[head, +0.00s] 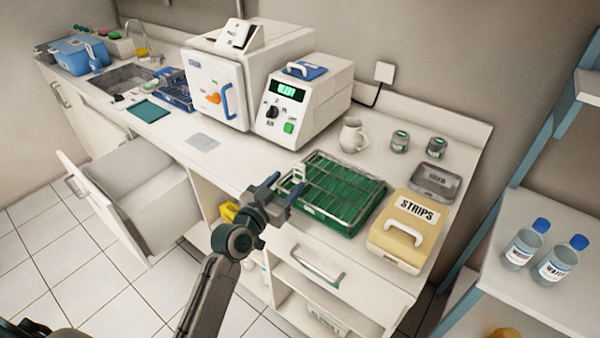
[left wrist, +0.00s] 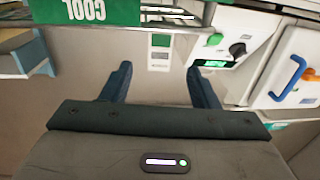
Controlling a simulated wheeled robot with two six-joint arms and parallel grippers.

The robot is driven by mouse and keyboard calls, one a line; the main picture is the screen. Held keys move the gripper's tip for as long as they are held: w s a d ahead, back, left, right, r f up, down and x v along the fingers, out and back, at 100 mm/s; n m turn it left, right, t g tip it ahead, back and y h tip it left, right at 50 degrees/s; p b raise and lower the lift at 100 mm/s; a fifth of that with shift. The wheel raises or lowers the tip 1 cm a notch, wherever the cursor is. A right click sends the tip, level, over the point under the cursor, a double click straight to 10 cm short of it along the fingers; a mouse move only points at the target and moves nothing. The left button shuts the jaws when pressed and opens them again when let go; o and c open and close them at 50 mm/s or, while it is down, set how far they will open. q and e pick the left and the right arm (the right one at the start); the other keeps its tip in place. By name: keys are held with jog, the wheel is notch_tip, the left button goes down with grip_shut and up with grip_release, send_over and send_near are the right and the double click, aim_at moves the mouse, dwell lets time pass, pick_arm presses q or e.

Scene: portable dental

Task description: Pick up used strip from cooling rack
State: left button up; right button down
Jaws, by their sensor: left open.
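The cooling rack (head: 345,190) is a wire rack over a green tray on the counter. Its green "COOL" label (left wrist: 85,11) shows upside down in the left wrist view. A small white strip (head: 299,171) stands at the rack's left end. In the left wrist view the strip (left wrist: 160,52) is pale with a green band and a small dark display-like patch. My left gripper (head: 281,187) is open and empty, beside the rack's left end. In the left wrist view the strip shows just beyond and between the fingertips (left wrist: 159,70), apart from them. My right gripper is not in view.
A yellow "STRIPS" box (head: 405,235) and a grey metal tray (head: 435,181) stand right of the rack. A white mug (head: 353,135) and two jars are behind it. A white machine (head: 300,105) stands behind left. An open drawer (head: 150,195) juts out at left.

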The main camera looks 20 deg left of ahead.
aim_at(299, 168)
pick_arm(q)
jog(key=shift+w+d+r, duration=0.1)
jog(key=shift+w+r, duration=0.1)
jog(key=shift+w, duration=0.2)
jog(key=p+x, duration=0.2)
jog(key=x, duration=0.1)
jog(key=shift+w+d+r, duration=0.1)
jog(key=shift+w+r, duration=0.1)
jog(key=shift+w, duration=0.05)
jog(key=shift+w+d+f, duration=0.1)
jog(key=shift+w+d, duration=0.05)
jog(key=shift+w, duration=0.3)
jog(key=shift+s, duration=0.1)
jog(key=c, duration=1)
